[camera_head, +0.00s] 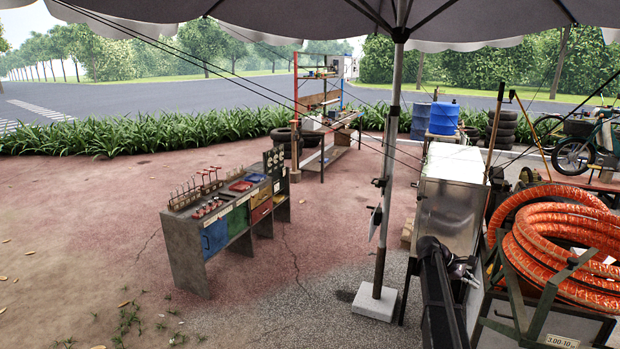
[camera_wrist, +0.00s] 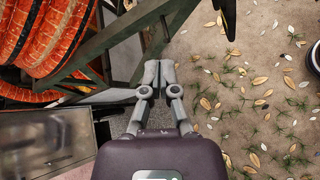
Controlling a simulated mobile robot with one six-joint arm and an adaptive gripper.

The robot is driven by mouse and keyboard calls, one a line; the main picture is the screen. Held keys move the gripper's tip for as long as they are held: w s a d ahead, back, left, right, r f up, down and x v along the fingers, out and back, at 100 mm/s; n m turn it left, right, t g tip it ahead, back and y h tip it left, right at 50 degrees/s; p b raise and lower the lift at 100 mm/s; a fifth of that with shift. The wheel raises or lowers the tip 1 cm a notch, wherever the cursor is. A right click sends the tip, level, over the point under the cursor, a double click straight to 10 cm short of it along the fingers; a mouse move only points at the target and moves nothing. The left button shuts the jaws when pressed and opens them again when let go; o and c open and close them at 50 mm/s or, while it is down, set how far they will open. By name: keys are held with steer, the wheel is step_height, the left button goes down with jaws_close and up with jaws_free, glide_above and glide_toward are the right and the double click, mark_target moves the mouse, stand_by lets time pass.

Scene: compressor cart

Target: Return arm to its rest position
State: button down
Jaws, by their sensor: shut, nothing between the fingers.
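My gripper (camera_wrist: 160,70) shows in the wrist view with its two grey fingers together and nothing between them. It points away over the ground, with the orange hose coil (camera_wrist: 50,35) and its dark metal frame to the left. In the head view my gripper (camera_head: 468,274) shows small at the end of my dark arm, in front of the cart's metal box and left of the orange hose coil (camera_head: 565,250). The fingertips are too small there to make out.
A grey umbrella pole (camera_head: 385,190) stands on a white base (camera_head: 375,302) left of my arm. A silver metal box (camera_head: 447,200) is behind it. A workbench with tools (camera_head: 225,215) stands further left. Open reddish ground (camera_head: 90,220) lies around the bench.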

steer(key=s+a+f+m+t+y, duration=0.1)
steer(key=s+a+f+m+y, duration=0.1)
steer(key=s+a, duration=0.5)
steer(key=s+a+f+m+t+y, duration=0.1)
steer(key=s+a+f+m+y, duration=0.2)
steer(key=a, duration=1.3)
steer(key=s+a+f+m+t+y, duration=0.1)
steer(key=s+a+f+m+y, duration=0.2)
steer(key=s+a, duration=0.9)
steer(key=s+y, duration=0.1)
steer(key=y, duration=0.1)
steer(key=shift+s+f+y, duration=0.2)
steer(key=shift+y, duration=0.1)
steer(key=shift+d, duration=0.1)
